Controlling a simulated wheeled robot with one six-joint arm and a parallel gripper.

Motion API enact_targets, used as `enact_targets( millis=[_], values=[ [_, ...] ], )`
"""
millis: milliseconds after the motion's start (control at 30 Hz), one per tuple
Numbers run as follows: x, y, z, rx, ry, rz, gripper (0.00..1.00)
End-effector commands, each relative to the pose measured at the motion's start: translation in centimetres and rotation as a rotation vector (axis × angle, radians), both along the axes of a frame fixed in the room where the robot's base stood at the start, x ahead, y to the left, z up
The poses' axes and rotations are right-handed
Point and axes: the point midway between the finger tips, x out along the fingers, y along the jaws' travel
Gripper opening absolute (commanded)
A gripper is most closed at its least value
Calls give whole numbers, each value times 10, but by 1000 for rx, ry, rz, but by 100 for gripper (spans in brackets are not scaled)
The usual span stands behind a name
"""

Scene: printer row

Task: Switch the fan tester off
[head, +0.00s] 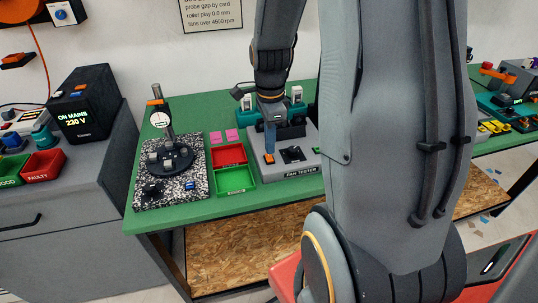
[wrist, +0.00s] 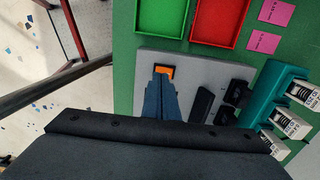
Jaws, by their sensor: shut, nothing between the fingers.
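The fan tester (head: 301,171) is a grey box with a "FAN TESTER" label on its front, standing on the green bench. On its top are an orange rocker switch (head: 269,158), a black part and a green part at the right. The orange switch also shows in the wrist view (wrist: 164,71). My gripper (head: 270,150) points down over the tester with its blue fingers shut and empty. In the wrist view the fingertips (wrist: 161,80) are right at the orange switch and cover part of it. I cannot tell whether they touch it.
A red tray (head: 228,155) and a green tray (head: 234,179) lie left of the tester. A dial gauge stand on a speckled plate (head: 198,186) is further left. Pink notes (head: 232,135) lie behind the trays.

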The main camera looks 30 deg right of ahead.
Motion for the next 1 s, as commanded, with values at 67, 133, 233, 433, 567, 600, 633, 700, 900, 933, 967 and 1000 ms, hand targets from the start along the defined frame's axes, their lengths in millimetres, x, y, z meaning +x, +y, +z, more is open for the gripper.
enact_targets(
  millis=[67, 133, 233, 433, 567, 600, 633, 700, 900, 933, 967, 1000],
  values=[
    [-1, 0, 8, 0, 0, 0, 0],
    [-1, 0, 13, 0, 0, 0, 0],
    [-1, 0, 20, 0, 1, 0, 0],
    [-1, 0, 35, 0, 0, 0, 0],
    [0, 0, 42, 0, 0, 0, 0],
    [0, 0, 43, 0, 0, 0, 0],
    [0, 0, 43, 0, 0, 0, 0],
    [0, 0, 42, 0, 0, 0, 0],
    [0, 0, 42, 0, 0, 0, 0],
    [0, 0, 42, 0, 0, 0, 0],
    [0, 0, 42, 0, 0, 0, 0],
    [0, 0, 42, 0, 0, 0, 0]
  ],
)
